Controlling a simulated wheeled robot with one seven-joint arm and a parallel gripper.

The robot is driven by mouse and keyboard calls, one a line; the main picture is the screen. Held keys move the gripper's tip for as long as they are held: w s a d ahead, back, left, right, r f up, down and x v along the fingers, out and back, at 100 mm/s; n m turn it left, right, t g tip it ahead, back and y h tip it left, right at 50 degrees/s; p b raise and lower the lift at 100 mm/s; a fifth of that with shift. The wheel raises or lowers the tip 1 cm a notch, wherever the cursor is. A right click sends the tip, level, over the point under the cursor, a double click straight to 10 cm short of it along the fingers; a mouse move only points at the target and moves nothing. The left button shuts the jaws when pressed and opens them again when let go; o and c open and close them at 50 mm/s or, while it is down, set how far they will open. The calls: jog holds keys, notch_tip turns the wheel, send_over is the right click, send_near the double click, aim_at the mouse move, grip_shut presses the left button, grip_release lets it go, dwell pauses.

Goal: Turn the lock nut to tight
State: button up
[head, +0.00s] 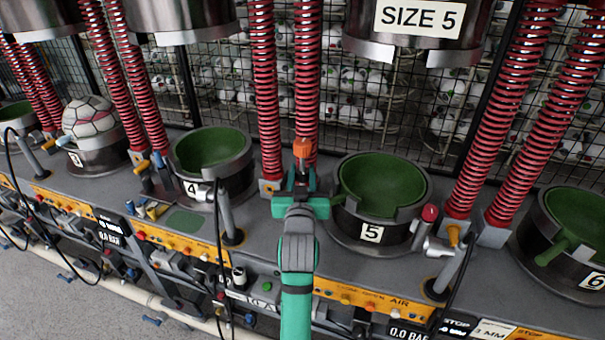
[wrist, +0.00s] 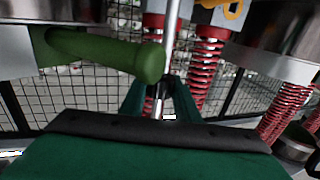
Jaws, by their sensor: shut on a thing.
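My gripper (head: 302,174) is teal with dark fingers and stands left of the size 5 press cup. It is shut on what appears to be the lock nut, an orange piece (head: 303,148) at its fingertips in front of a red spring. In the wrist view my gripper (wrist: 164,97) closes around a slim metal rod (wrist: 171,32). The nut is mostly hidden by the fingers there, so its turn cannot be read.
The black cup with green lining (head: 412,203) is close on the right; its green handle (wrist: 105,53) passes close beside the fingers. Red springs (head: 262,95) stand just behind. Cup 4 (head: 240,185) is to the left. A wire cage of balls (head: 375,85) is behind.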

jog(key=shift+m+h, duration=0.3)
jog(key=shift+h, duration=0.2)
jog(key=shift+a+m+g+h, duration=0.15)
jog(key=shift+m+g+h, duration=0.15)
jog(key=shift+m+h, duration=0.95)
jog(key=shift+m+g+h, duration=0.4)
jog(key=shift+m+h, duration=0.2)
jog(key=shift+h, duration=0.6)
jog(key=shift+m+g+h, duration=0.4)
jog(key=shift+m+h, duration=0.15)
jog(key=shift+h, duration=0.6)
jog(key=shift+d+m+g+h, duration=0.2)
jog(key=shift+m+g+h, duration=0.1)
jog(key=shift+h, duration=0.1)
jog(key=o, duration=1)
jog(key=shift+o, duration=0.2)
jog(key=shift+s+a, duration=0.1)
